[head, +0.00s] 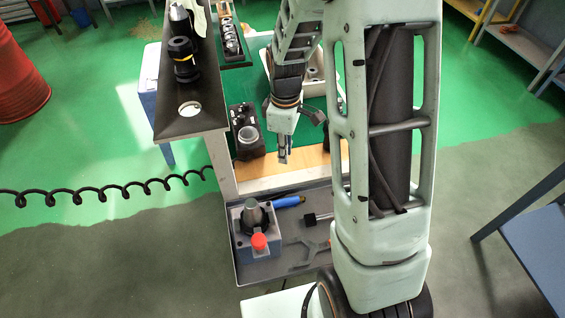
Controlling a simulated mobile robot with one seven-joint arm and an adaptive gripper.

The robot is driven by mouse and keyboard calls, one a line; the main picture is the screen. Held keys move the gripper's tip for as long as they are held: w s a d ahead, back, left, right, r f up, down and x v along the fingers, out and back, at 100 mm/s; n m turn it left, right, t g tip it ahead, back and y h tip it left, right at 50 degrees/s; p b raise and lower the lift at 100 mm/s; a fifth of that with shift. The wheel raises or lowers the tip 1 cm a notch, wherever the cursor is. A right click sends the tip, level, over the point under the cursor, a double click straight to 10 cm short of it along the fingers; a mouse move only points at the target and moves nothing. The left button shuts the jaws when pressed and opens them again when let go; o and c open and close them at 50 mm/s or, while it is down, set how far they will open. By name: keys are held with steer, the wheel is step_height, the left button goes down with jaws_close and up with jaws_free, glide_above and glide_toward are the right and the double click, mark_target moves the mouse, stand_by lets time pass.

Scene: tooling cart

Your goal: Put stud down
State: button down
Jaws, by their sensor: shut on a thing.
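My gripper (283,157) hangs pointing down over the front part of the cart, above the light wooden strip (262,172). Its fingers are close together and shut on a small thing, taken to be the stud. The stud is too small and too hidden by the fingers to make out its shape. I cannot tell how high the fingertips are above the wood.
A black holder (243,118) with a grey ring stands left of my gripper. The lower tray (296,256) holds a grey fixture with a red knob (259,241), a blue-handled tool (288,202) and other tools. A dark shelf (191,126) with black tool holders (184,58) rises at left.

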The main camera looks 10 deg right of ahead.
mark_target(283, 165)
steer(key=shift+w+f, duration=0.35)
steer(key=shift+f, duration=0.1)
steer(key=f, duration=0.1)
steer(key=f+b, duration=0.2)
steer(key=shift+w+a+f, duration=0.1)
steer(key=shift+w+a, duration=0.05)
steer(key=shift+w, duration=0.15)
steer(key=shift+f+b, duration=0.2)
steer(key=shift+b, duration=0.1)
steer(key=shift+f, duration=0.25)
steer(key=c, duration=1.8)
jaws_free()
steer(key=shift+c, duration=0.2)
steer(key=shift+r, duration=0.15)
step_height(283, 165, up, 12)
steer(key=shift+r, duration=0.15)
